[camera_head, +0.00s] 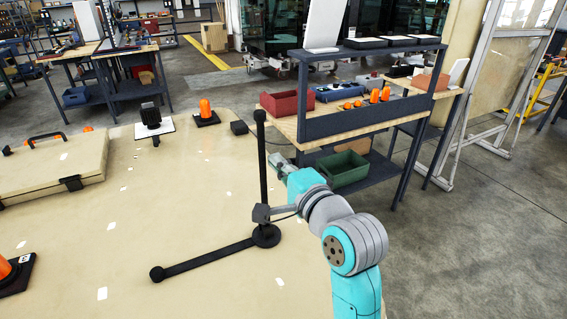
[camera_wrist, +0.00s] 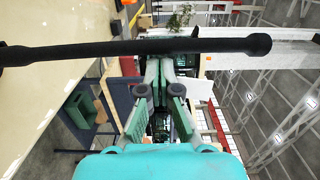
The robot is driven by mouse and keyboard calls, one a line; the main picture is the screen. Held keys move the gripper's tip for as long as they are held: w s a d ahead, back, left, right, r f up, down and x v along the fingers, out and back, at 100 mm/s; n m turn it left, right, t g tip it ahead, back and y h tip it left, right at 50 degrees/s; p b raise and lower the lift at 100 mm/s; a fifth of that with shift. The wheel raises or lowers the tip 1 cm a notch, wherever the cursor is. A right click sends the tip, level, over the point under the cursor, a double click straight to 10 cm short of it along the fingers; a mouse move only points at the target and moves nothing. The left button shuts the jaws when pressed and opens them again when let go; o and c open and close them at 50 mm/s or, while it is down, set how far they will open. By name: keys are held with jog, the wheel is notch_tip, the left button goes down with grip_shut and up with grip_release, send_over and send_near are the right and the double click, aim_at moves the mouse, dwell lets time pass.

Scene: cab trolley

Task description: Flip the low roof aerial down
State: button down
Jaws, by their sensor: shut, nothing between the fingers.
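A black aerial rod (camera_head: 262,170) stands upright from a round black base (camera_head: 266,236) on the beige roof panel (camera_head: 200,190) in the head view. A second black rod (camera_head: 208,259) lies low from the same base toward the left, ending in a round knob. My gripper (camera_head: 276,161) is beside the upright rod, on its right, about midway up. In the wrist view a black rod (camera_wrist: 120,50) crosses in front of the fingertips. My gripper (camera_wrist: 167,68) is shut and empty there. Whether the fingertips touch the rod is unclear.
Orange beacons (camera_head: 206,112) and a camera-like black device (camera_head: 150,117) stand on the roof panel. A beige hatch (camera_head: 55,172) lies at left. A workbench (camera_head: 375,115) with a red bin (camera_head: 290,103) and green crate (camera_head: 343,169) stands behind my gripper. Space above the panel's front is clear.

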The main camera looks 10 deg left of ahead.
jog(key=s+a+f+n, duration=0.2)
jog(key=s+a+n, duration=0.5)
jog(key=a, duration=0.3)
jog(key=s+a+f+n, duration=0.5)
jog(key=a+f+n, duration=0.2)
jog(key=f, duration=0.3)
jog(key=shift+a+f+n+h, duration=0.2)
jog(key=shift+f+n+h, duration=0.1)
jog(key=shift+h, duration=0.1)
jog(key=shift+w, duration=0.1)
